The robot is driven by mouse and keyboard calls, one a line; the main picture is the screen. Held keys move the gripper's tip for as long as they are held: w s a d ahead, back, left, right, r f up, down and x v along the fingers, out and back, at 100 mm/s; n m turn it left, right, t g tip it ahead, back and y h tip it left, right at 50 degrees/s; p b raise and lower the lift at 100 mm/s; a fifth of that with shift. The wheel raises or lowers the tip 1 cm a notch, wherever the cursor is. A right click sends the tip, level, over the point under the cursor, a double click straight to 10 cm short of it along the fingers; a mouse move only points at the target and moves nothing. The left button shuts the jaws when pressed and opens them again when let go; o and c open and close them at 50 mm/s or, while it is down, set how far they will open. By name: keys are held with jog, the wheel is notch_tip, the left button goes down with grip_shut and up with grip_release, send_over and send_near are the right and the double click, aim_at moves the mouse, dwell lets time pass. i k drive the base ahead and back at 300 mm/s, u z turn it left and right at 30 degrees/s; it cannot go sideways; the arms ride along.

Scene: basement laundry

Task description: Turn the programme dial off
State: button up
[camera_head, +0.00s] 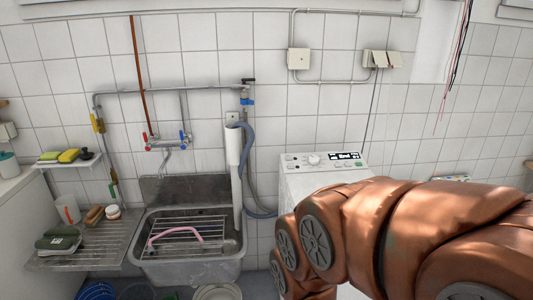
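The programme dial (314,160) is a small round white knob on the sloping top panel of the white washing machine (298,185). It is too small to read where it points. A dark display with lit marks (345,156) is to its right on the same panel. My copper-coloured arm crosses the lower right and hides much of the machine's front and right side. My gripper is not in view. Nothing is seen touching the dial.
A grey metal sink (190,268) with a wire rack and a pink hose piece stands left of the machine. A grey drain hose (246,165) hangs between them. A wire shelf (95,245) holds several small items at left. Basins (215,292) lie below the sink.

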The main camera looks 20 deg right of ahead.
aim_at(314, 159)
jog(key=u, duration=0.2)
jog(key=i, duration=1.05)
jog(key=z, duration=0.2)
